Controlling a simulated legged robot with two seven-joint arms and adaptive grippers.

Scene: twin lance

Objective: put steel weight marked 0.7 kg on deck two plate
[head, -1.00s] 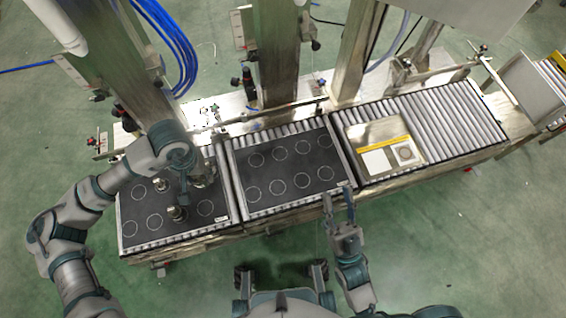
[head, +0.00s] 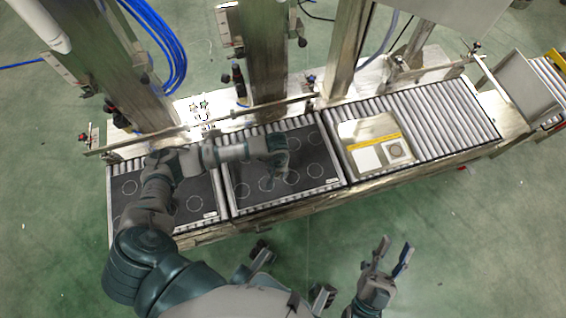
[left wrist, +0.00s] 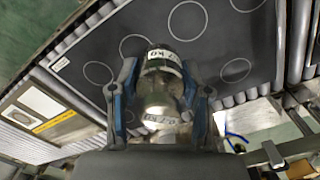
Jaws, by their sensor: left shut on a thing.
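In the left wrist view my left gripper (left wrist: 158,98) is shut on a shiny steel weight (left wrist: 160,88). Dark lettering shows on the weight, but I cannot read it surely. The deck two plate (head: 315,165) is the middle black plate with white circles in the head view. My left gripper (head: 277,174) is over this plate, and my arm hides the weight there. I cannot tell whether the weight touches the plate. My right gripper (head: 392,256) is open and empty, in front of the conveyor.
The left black plate (head: 195,190) is partly covered by my left arm. A tray (head: 350,132) with a yellow stripe, a white card and a round-marked square stands on the rollers (head: 450,120) at right. Steel columns rise behind the plates.

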